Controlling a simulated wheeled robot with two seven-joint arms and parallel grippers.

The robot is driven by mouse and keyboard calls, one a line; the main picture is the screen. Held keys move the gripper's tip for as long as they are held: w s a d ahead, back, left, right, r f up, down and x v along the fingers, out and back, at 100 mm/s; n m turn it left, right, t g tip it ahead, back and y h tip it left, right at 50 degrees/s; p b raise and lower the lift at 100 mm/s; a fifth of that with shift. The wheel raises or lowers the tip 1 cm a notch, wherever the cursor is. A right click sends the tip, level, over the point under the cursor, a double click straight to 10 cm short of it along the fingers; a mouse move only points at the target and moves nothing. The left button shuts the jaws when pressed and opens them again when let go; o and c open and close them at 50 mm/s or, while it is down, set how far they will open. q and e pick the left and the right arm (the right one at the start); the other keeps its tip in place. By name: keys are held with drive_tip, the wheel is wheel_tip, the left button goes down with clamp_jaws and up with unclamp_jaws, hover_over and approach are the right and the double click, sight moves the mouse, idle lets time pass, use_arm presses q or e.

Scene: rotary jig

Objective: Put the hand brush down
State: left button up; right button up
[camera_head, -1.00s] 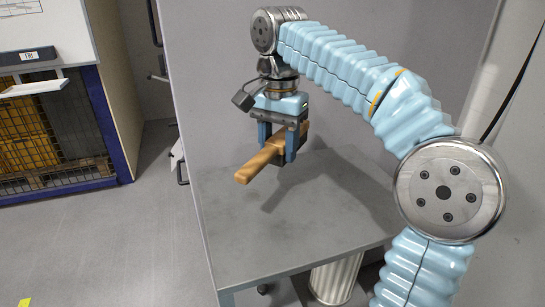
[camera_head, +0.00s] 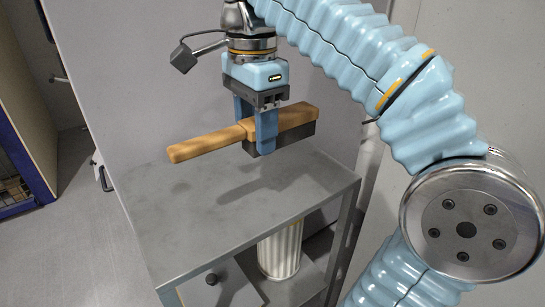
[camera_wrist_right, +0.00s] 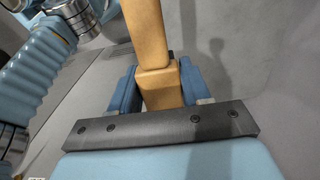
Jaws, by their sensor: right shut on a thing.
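The hand brush (camera_head: 208,143) has a wooden handle and back with dark bristles below. My right gripper (camera_head: 256,140) is shut on it near the joint of handle and block, with the handle pointing left. The brush is held roughly level above the grey table (camera_head: 190,222), with a gap and a shadow beneath it. In the right wrist view the brush (camera_wrist_right: 147,35) sits between the blue fingers of the right gripper (camera_wrist_right: 160,90). My left gripper is not in view.
The grey tabletop is bare. A ribbed white cylinder (camera_head: 280,252) stands beneath it on a lower level. A grey wall panel (camera_head: 120,70) rises behind the table. A blue-framed cage (camera_head: 15,170) is at the far left.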

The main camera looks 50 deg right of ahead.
drive_tip(key=w+d+f, duration=0.4)
drive_tip(key=d, duration=0.1)
drive_tip(key=w+d+f, duration=0.3)
drive_tip(key=shift+d, duration=0.25)
drive_tip(key=shift+w+d+f, duration=0.3)
drive_tip(key=shift+d+f, duration=0.05)
drive_tip(key=shift+f, duration=0.15)
drive_tip(key=f, duration=0.2)
drive_tip(key=w+d+f+b, duration=0.1)
drive_tip(key=f, duration=0.1)
drive_tip(key=shift+f, duration=0.35)
drive_tip(key=shift+f, duration=0.1)
drive_tip(key=o, duration=1.2)
